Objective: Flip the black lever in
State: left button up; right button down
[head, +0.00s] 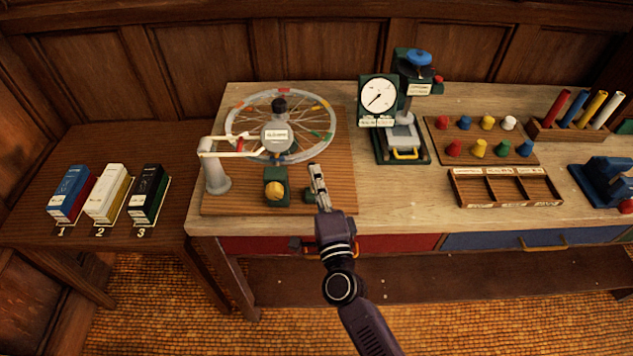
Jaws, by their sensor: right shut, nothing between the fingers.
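A wheel device (327,126) with a clear, spoked rim lies on a brown wooden board (335,200) at the left of the bench. A yellow knob (274,189) sits on a dark green block in front of the wheel. My right gripper (315,168) is shut and empty, over the board's right front part, right of the yellow knob. It partly hides a small green block with red. My left gripper is not in view.
A grey post (216,176) with a pale arm stands left of the wheel. A dial gauge press (379,95) stands to the right, then a peg board (470,137) and an empty divided tray (505,187). Three numbered boxes (105,190) stand on the left side table.

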jog(key=shift+x, duration=0.85)
jog(key=shift+w+d, duration=0.1)
jog(key=shift+d, duration=0.05)
